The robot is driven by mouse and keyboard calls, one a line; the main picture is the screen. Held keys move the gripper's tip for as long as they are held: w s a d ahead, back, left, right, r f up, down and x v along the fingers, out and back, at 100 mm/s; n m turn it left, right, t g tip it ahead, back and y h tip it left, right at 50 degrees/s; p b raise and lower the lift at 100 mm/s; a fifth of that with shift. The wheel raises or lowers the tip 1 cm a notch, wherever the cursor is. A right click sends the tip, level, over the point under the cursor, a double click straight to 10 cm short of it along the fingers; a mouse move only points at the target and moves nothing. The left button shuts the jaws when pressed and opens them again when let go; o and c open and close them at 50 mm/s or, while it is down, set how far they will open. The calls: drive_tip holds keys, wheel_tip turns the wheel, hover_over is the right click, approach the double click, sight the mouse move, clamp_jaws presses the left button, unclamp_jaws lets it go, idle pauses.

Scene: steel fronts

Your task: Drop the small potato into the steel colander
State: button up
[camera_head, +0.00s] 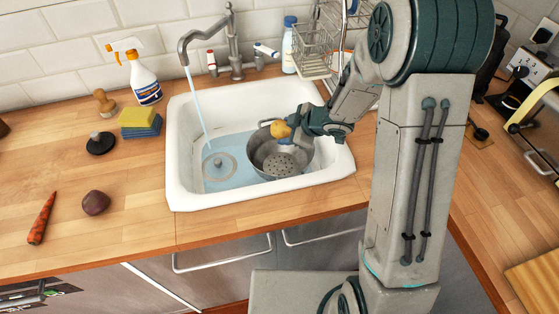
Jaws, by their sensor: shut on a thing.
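The small potato (280,129) is yellow-brown and sits at the tip of my gripper (288,129). My gripper is shut on it and holds it over the far side of the steel colander (266,160). The colander stands in the right part of the white sink (186,188), with its perforated bottom showing. The potato hides part of the colander's far rim. A small bluish patch shows just below my gripper, too small to identify.
Water runs from the tap (235,58) into the sink's left side. A spray bottle (144,82), sponges (139,120), a carrot (42,219) and a beetroot (95,203) are on the left counter. A wire rack (314,45) and a blue-capped bottle (290,48) stand behind the sink.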

drive_tip(key=o, duration=1.1)
drive_tip(key=shift+r, duration=0.1)
drive_tip(key=p+v, duration=0.3)
drive_tip(key=v, duration=1)
drive_tip(key=shift+s+d+r, duration=0.2)
drive_tip(key=shift+d+r, duration=0.05)
